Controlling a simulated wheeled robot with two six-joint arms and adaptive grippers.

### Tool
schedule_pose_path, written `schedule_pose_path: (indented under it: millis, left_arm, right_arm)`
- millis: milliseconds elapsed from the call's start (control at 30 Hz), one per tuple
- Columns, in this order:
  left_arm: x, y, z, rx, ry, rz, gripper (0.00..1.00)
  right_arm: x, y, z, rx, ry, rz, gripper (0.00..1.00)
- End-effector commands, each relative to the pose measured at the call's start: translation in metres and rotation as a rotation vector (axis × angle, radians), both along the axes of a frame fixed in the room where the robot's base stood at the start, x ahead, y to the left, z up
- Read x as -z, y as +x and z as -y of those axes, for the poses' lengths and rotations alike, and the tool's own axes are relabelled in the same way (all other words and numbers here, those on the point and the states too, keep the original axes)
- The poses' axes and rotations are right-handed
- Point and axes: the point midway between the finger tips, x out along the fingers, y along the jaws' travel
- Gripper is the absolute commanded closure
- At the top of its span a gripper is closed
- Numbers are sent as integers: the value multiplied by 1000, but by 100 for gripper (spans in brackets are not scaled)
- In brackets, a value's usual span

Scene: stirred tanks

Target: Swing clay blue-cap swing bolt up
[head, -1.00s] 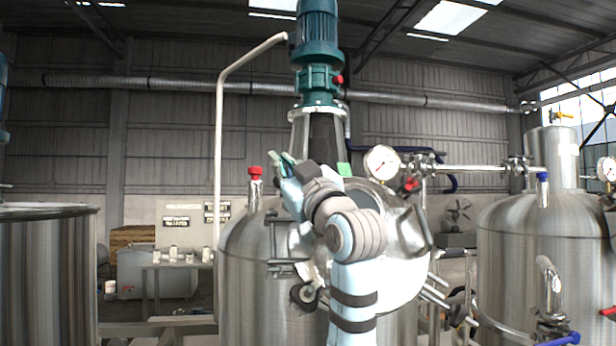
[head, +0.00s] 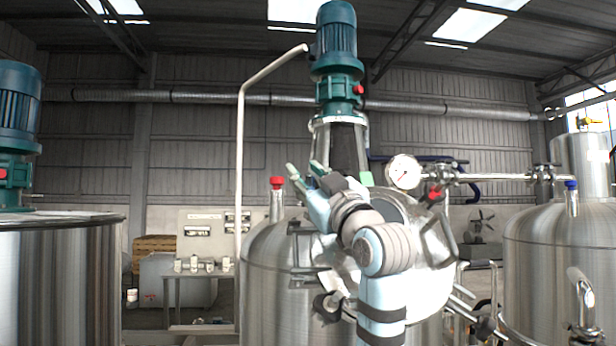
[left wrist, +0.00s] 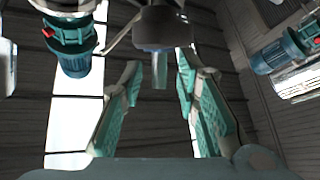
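My left gripper (head: 305,168) is raised in front of the middle steel tank (head: 268,262), and its fingers point up and to the left. In the left wrist view its two teal-padded fingers (left wrist: 158,105) stand wide apart with nothing held between them. A dark collar with a pale blue-grey cylinder (left wrist: 158,66) shows beyond the fingertips; I cannot tell whether it is the swing bolt. The clay blue-cap swing bolt cannot be made out surely in the head view, where my arm covers part of the tank's lid. My right gripper is not in view.
A green motor (head: 336,50) stands above the middle tank. A pressure gauge (head: 404,172) and a red-capped fitting (head: 277,184) are close to my arm. Another tank (head: 60,275) stands at the left, and one with a blue-capped fitting (head: 571,187) at the right.

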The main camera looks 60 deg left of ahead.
Motion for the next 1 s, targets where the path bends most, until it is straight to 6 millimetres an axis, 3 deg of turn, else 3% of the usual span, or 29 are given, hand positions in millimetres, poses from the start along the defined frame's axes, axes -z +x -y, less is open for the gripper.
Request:
schedule_pose_path:
  millis: [167, 433, 600, 833, 933, 1000]
  left_arm:
    - [11, 2, 20, 5, 1, 1, 71]
    - [48, 3, 83, 6, -2, 0, 71]
    - [58, 3, 103, 3, -1, 1, 71]
    - [59, 2, 104, 0, -1, 0, 71]
    - [49, -5, 104, 0, 0, 26, 87]
    - [20, -32, 104, -2, 0, 112, 98]
  right_arm:
    - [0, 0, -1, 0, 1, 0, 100]
    - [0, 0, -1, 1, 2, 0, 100]
    - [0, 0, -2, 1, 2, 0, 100]
    - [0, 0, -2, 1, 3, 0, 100]
    - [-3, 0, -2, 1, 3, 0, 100]
    - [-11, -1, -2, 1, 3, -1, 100]
